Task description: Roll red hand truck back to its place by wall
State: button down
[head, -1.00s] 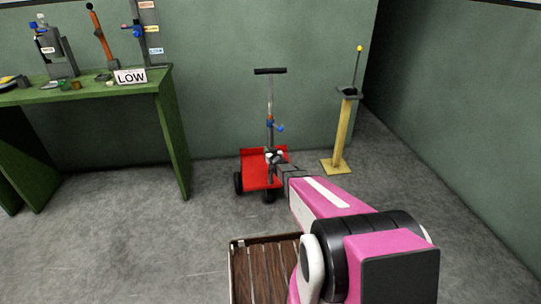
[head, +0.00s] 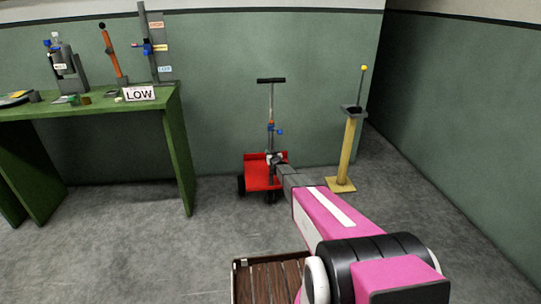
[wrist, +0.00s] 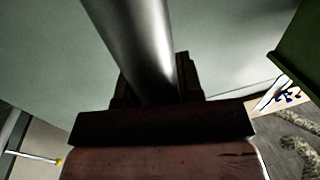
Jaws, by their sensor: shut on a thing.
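The red hand truck (head: 258,176) stands upright on its dark wheels on the floor, close to the back wall. Its grey pole rises to a black crossbar handle (head: 271,80). My gripper (head: 275,158) is at the lower part of the pole, just above the red bed, at the end of my pink arm. The fingers are small and partly hidden in the head view. In the wrist view a shiny metal pole (wrist: 138,45) runs down into the dark jaws, and my gripper is shut on it.
A green bench (head: 175,120) with tools and a LOW sign (head: 139,93) stands left of the truck. A yellow post (head: 348,150) with a yellow-tipped rod stands right of it. The back wall (head: 225,110) is behind. Grey floor is open between bench and truck.

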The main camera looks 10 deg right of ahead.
jog(key=shift+w, duration=0.35)
jog(key=c, duration=0.8)
grip_release()
jog(key=shift+s, duration=0.15)
jog(key=s, duration=0.3)
jog(key=s+d, duration=0.1)
jog(key=s, duration=0.3)
jog(key=s+d, duration=0.1)
jog(key=s, duration=0.2)
jog(key=shift+s+d, duration=0.1)
jog(key=shift+s, duration=0.15)
jog(key=s+r+g+h, duration=0.1)
jog(key=s+r+g, duration=0.3)
jog(key=s, duration=1.2)
jog(key=s+a+r+m+g+h, duration=0.1)
jog(key=s+r+g, duration=0.3)
jog(key=s, duration=1.2)
jog(key=s+a+r+m+g+h, duration=0.1)
jog(key=s+r+g, duration=0.3)
jog(key=s+g, duration=0.5)
jog(key=shift+s+r+g, duration=0.15)
jog(key=shift+s+r, duration=0.05)
jog(key=shift+s, duration=1.65)
jog(key=shift+s+r+g, duration=0.15)
jog(key=shift+s+r, duration=0.05)
jog(key=shift+s, duration=1.6)
